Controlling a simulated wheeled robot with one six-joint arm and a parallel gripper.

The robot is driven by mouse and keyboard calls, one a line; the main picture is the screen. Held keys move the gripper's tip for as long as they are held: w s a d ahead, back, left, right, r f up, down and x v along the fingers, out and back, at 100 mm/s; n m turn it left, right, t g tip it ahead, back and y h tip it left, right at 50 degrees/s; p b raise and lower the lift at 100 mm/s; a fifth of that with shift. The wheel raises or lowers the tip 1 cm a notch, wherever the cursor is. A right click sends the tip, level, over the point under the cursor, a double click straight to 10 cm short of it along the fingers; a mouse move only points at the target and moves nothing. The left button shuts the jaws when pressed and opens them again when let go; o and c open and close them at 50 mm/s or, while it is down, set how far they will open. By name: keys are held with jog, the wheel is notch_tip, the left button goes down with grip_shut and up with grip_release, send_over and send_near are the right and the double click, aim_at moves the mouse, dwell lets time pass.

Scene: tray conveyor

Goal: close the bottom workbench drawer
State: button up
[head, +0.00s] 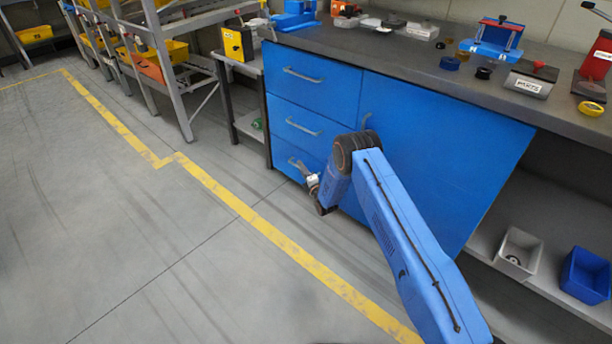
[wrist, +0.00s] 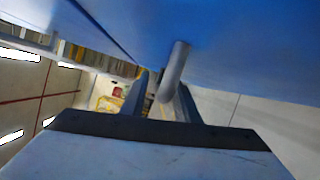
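The bottom drawer (head: 284,150) is the lowest of three blue drawers at the left of the workbench. In the head view its front looks about flush with the drawers above; my arm hides its right part, so a small gap cannot be ruled out. Its bar handle (head: 298,164) is beside my gripper (head: 309,178). In the wrist view the grey handle (wrist: 174,72) stands between the two fingers of my gripper (wrist: 162,84), nearer the right finger. A gap shows between the handle and the left finger, so the gripper looks open around it.
The middle drawer (head: 299,120) and top drawer (head: 312,83) look closed. A blue cupboard door (head: 440,135) is right of the drawers, behind my arm. A small side table (head: 240,72) stands close at the left. The floor (head: 130,230) in front is clear.

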jog(key=v, duration=1.7)
jog(key=shift+d+f, duration=0.1)
